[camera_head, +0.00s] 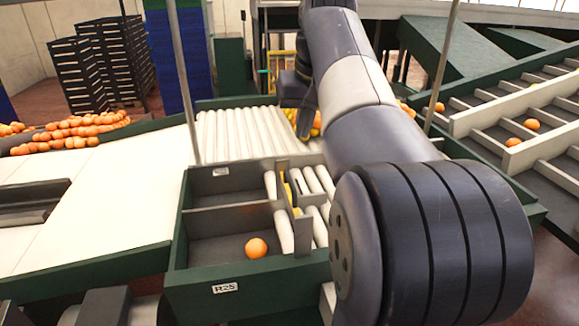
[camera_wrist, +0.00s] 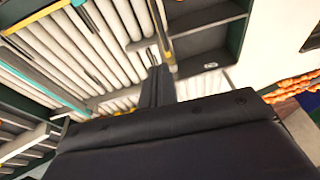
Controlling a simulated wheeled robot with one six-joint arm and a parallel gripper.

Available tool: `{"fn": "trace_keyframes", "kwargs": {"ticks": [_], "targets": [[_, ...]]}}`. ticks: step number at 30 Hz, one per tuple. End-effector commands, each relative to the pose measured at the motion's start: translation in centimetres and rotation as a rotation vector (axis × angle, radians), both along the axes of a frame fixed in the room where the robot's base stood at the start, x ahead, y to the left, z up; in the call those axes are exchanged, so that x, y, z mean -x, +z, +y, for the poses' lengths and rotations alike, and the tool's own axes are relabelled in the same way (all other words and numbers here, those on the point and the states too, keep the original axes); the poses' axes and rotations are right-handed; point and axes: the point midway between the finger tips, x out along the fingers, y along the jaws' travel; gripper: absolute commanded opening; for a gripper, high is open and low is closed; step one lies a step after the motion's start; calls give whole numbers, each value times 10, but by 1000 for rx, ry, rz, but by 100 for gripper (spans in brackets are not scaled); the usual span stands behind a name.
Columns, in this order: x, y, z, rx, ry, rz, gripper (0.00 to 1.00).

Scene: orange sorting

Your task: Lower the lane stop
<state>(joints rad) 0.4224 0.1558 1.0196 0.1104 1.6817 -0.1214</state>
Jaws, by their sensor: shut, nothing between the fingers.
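A grey upright plate with yellow parts, which looks like the lane stop (camera_head: 289,190), stands between the white rollers and the divided green bin. In the wrist view a pale bar with a yellowish end (camera_wrist: 165,45) lies just beyond my fingertips; it may be the same stop. My gripper (camera_head: 307,125) is shut and empty, pointing down over the far roller bed, behind the stop in the head view. Its fingers also show in the wrist view (camera_wrist: 158,72). I cannot tell whether they touch the bar. My arm hides part of the rollers.
The green bin (camera_head: 220,290) has two compartments; one orange (camera_head: 256,248) lies in the near one. White rollers (camera_head: 240,135) run behind it. A pale sloping table (camera_head: 100,215) is at left, with piled oranges (camera_head: 70,133) beyond. Thin upright posts (camera_head: 184,80) stand near my arm.

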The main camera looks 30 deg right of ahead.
Motion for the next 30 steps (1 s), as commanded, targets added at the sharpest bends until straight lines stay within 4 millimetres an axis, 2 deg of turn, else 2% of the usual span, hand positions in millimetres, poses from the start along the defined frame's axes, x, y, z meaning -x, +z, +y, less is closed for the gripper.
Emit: {"fn": "trace_keyframes", "kwargs": {"ticks": [9, 15, 21, 30], "targets": [[-20, -66, 0, -2, 2, 5, 0], [-23, -94, 4, 0, 1, 2, 0], [-25, -109, 6, 0, 1, 1, 0], [-25, -111, 7, 0, 1, 0, 0]]}}
